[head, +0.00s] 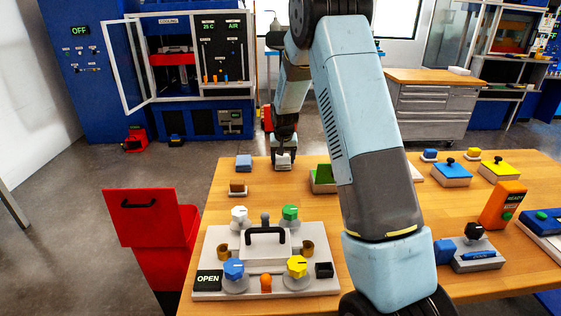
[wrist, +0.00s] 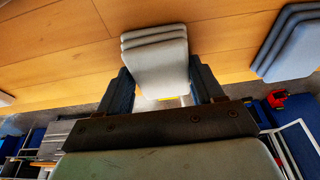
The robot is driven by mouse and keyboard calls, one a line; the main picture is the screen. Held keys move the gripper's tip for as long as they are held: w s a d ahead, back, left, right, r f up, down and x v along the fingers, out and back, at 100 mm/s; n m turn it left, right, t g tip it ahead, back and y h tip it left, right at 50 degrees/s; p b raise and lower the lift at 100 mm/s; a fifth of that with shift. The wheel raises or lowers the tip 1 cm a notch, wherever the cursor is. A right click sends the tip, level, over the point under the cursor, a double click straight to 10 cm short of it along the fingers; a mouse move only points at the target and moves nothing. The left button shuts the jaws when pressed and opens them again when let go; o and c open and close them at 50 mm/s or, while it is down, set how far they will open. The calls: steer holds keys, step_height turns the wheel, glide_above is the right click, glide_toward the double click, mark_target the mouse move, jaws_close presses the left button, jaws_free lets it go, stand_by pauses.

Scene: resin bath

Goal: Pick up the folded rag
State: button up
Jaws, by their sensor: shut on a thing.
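A pale grey folded rag (wrist: 155,60), stacked in several layers, sits between the two fingers of my gripper (wrist: 160,88) in the wrist view. The gripper is shut on it. In the head view, the rag (head: 284,161) shows under my gripper (head: 283,150) at the far edge of the wooden table. I cannot tell whether it touches the table or is just above it. A blue folded cloth (head: 243,162) lies to its left and also shows at the right of the wrist view (wrist: 292,42).
The wooden table (head: 300,205) holds a grey fixture plate (head: 215,240) with coloured knobs, a brown block (head: 237,187), a green block (head: 322,178) and an orange device (head: 503,205). A red bin (head: 150,225) stands at the left. My arm hides the table's middle.

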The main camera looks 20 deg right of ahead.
mark_target(283, 158)
step_height(283, 158, up, 3)
steer(key=s+a+r, duration=0.3)
steer(key=s+r, duration=0.1)
steer(key=r, duration=0.2)
steer(key=s+a+r, duration=0.1)
steer(key=s, duration=0.1)
steer(key=s+a+r, duration=0.1)
steer(key=s+a, duration=0.1)
steer(key=s+a+r, duration=0.1)
steer(key=s+a, duration=0.1)
steer(key=shift+r, duration=0.2)
steer(key=shift+c, duration=0.7)
steer(key=shift+s+a+r, duration=0.25)
steer(key=shift+s+a, duration=0.1)
steer(key=shift+s, duration=0.15)
steer(key=o, duration=0.5)
steer(key=shift+c, duration=1.4)
